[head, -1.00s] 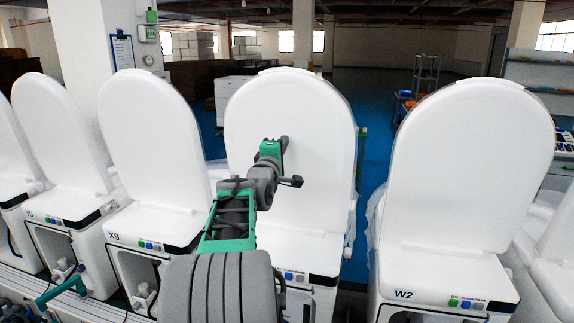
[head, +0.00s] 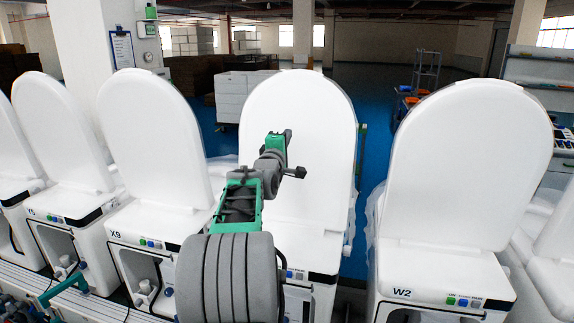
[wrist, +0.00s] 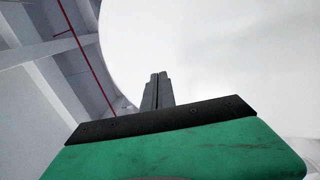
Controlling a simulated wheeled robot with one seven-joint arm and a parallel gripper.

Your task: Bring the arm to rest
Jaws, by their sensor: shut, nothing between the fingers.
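My arm reaches forward in the head view, with its green and grey links in front of a white toilet with its lid raised (head: 322,120). My gripper (head: 288,135) is at the arm's far end, in front of that raised lid. In the wrist view my gripper's fingers (wrist: 157,85) are together, with nothing between them. The white lid (wrist: 220,50) fills much of the wrist view behind the fingers. I cannot tell the exact gap between the fingertips and the lid.
Toilet W2 (head: 465,160) stands to the right, lid up. Toilet X9 (head: 155,140) and several others stand to the left. A teal handle (head: 65,288) is at the lower left. Blue floor and a cart (head: 425,80) lie behind the row.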

